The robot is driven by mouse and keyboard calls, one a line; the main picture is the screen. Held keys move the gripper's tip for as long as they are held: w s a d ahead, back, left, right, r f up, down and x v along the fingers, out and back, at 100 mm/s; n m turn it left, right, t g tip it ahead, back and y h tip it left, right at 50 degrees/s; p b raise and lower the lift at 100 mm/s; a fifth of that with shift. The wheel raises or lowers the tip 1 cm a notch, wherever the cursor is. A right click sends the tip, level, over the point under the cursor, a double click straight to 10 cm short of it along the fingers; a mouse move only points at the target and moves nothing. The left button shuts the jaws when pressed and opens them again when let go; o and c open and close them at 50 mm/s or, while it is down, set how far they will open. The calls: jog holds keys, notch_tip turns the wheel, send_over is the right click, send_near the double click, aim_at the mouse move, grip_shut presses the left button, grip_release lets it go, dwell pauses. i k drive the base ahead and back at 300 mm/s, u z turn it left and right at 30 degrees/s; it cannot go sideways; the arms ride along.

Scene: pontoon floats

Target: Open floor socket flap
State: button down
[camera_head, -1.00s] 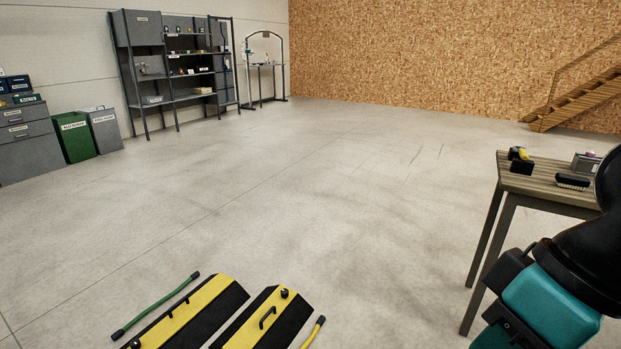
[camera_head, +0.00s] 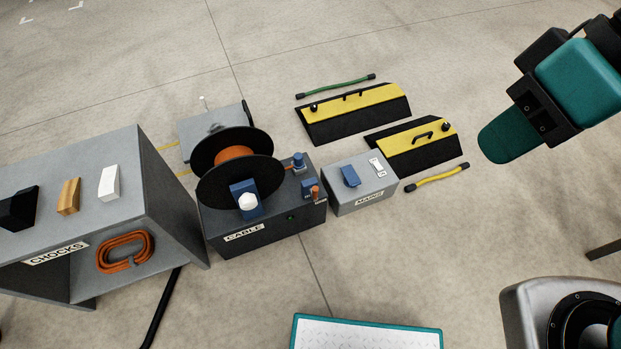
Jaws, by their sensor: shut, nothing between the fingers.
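A grey box (camera_head: 363,189) labelled MAINS stands on the floor near the middle of the camera_head view. On its top are a blue flap-like piece (camera_head: 350,176), which looks closed down, and a white switch (camera_head: 376,164). I cannot tell for sure that this blue piece is the floor socket flap. Teal and black links of my arm show at the top right, apart from the box. My gripper's fingers are not in view.
A dark CABLE box (camera_head: 265,236) with a reel (camera_head: 235,185) adjoins the MAINS box on the left. A CHOCKS cabinet (camera_head: 160,190) stands farther left. Floor is clear at the back.

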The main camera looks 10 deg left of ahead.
aim_at(349, 173)
jog(key=z, duration=0.25)
jog(key=i, duration=1.05)
jog(key=u, duration=0.65)
